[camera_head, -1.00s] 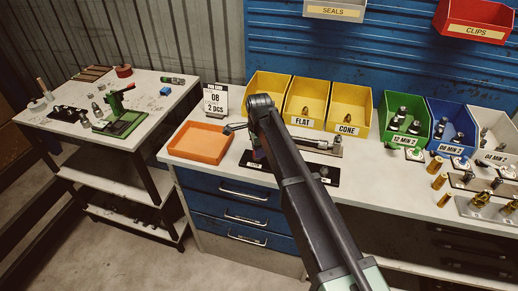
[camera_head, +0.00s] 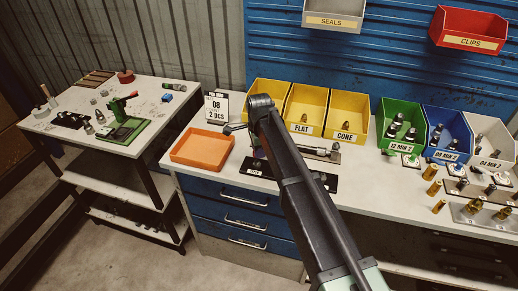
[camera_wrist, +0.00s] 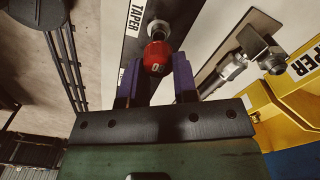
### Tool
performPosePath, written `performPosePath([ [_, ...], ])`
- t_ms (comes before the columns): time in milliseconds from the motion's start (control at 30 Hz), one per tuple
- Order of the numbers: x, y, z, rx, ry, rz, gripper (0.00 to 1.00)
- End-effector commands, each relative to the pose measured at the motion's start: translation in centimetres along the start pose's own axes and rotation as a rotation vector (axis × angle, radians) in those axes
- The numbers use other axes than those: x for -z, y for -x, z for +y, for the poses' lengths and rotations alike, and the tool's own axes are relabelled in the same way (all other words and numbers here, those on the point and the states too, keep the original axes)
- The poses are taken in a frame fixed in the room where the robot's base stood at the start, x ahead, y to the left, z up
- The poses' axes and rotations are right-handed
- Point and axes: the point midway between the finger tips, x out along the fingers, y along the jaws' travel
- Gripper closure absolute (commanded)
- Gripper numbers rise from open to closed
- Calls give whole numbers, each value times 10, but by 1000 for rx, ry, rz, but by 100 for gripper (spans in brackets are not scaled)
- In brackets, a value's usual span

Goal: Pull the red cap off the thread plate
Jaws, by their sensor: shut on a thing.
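The red cap (camera_wrist: 156,56) sits between the two purple fingers of my gripper (camera_wrist: 157,72) in the wrist view. My gripper is shut on it. A metal hex fitting (camera_wrist: 158,28) shows just beyond the cap, on the black thread plate (camera_wrist: 133,42) marked TAPER. I cannot tell whether the cap is still on a thread or clear of it. In the camera_head view the black plate (camera_head: 325,182) lies on the bench, partly behind my arm.
A metal fitting on a grey plate (camera_wrist: 228,65) lies close to the right in the wrist view. Yellow bins (camera_head: 305,106) stand behind the plate. An orange tray (camera_head: 202,149) is at its left, and brass parts (camera_head: 433,188) stand farther right.

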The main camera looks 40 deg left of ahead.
Motion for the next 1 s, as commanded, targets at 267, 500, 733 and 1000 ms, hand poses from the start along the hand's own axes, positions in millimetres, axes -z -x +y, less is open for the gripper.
performPosePath([
  [267,0,20,0,0,0,0,100],
  [500,0,51,0,0,0,0,100],
  [733,0,49,0,0,0,0,100],
  [1000,4,52,0,0,-5,0,100],
])
